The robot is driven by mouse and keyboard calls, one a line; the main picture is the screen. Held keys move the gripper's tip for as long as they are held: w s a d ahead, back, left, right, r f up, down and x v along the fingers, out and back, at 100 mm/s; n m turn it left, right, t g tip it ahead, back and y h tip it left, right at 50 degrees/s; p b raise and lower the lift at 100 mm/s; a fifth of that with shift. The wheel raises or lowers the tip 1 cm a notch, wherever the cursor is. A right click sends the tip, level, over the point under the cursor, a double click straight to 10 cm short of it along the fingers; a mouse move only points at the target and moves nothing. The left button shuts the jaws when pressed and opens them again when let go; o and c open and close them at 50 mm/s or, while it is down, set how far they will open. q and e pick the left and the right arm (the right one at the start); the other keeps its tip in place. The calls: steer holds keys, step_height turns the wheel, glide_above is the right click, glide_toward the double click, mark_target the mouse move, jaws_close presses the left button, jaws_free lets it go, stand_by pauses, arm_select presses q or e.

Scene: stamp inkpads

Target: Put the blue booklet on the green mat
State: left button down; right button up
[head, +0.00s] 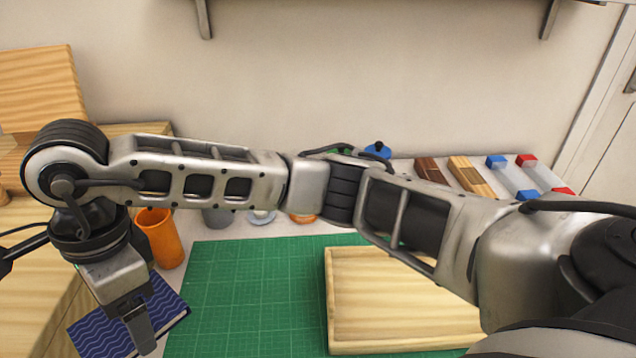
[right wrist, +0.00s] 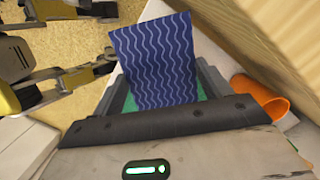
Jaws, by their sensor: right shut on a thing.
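The blue booklet (head: 168,302), with a pale wavy line pattern, is at the lower left of the head view. My right gripper (head: 142,335) reaches across from the right and is shut on it, covering part of its cover. In the right wrist view the booklet (right wrist: 155,60) stands out from between the jaws. The green mat (head: 250,300) lies flat on the table, just right of the booklet in the head view. Whether the booklet touches the surface below cannot be told. I cannot make out my left gripper.
A wooden tray (head: 400,345) covers the mat's right part; the mat's left part is bare. An orange cup (head: 160,240) stands close behind the booklet. A wooden box (head: 45,85) is at the far left. Stamps and inkpads line the back right, partly behind my arm.

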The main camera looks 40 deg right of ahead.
steer(key=shift+a, duration=0.1)
steer(key=w+d+f+p, duration=0.15)
steer(key=d+f, duration=0.25)
steer(key=d, duration=0.5)
glide_above(232, 305)
steer(key=a, duration=0.1)
step_height(232, 305, down, 4)
steer(key=shift+s+f, duration=0.1)
steer(key=shift+s, duration=0.05)
steer(key=shift+d+f, duration=0.55)
steer(key=shift+f, duration=0.15)
steer(key=shift+w+d+f, duration=0.1)
steer(key=shift+f, duration=0.85)
steer(key=shift+w+d+f, duration=0.1)
steer(key=shift+f, duration=0.8)
steer(key=o, duration=1)
steer(key=shift+r, duration=0.1)
